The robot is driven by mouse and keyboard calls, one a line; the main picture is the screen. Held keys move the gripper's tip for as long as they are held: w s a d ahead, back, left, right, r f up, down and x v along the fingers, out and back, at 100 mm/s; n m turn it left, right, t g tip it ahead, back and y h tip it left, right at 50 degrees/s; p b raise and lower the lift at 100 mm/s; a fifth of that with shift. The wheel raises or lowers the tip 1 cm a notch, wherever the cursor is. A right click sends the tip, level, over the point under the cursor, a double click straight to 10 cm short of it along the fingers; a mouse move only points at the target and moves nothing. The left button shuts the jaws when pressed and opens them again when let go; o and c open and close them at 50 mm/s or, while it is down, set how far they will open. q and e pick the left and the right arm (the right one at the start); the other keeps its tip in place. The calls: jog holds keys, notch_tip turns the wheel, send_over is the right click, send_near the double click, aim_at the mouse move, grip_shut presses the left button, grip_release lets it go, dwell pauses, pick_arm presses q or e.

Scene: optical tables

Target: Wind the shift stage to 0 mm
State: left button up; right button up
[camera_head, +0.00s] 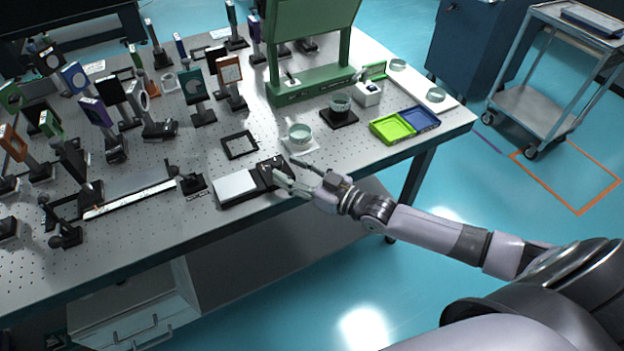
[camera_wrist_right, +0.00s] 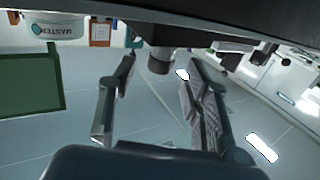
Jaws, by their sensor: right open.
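The shift stage seems to be the low black unit with a pale plate (camera_head: 236,186) at the table's front edge. Its dark right part lies beside my right gripper (camera_head: 286,176), whose hand partly covers it. In the right wrist view my right gripper (camera_wrist_right: 158,112) is open, its two fingers spread with nothing between the tips. A dark round knob (camera_wrist_right: 159,62) shows beyond the fingers, between them in the picture, apart from both. No scale reading can be made out. My left gripper is not in view.
The perforated optical table (camera_head: 150,225) carries many mounted optics on its left. A black square frame (camera_head: 239,145), a glass dish on a white pad (camera_head: 313,147), green and blue trays (camera_head: 391,128) and a green stand (camera_head: 312,87) are nearby. A cart (camera_head: 530,100) stands right.

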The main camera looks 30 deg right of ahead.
jog(key=v, duration=0.7)
jog(key=shift+s, duration=0.2)
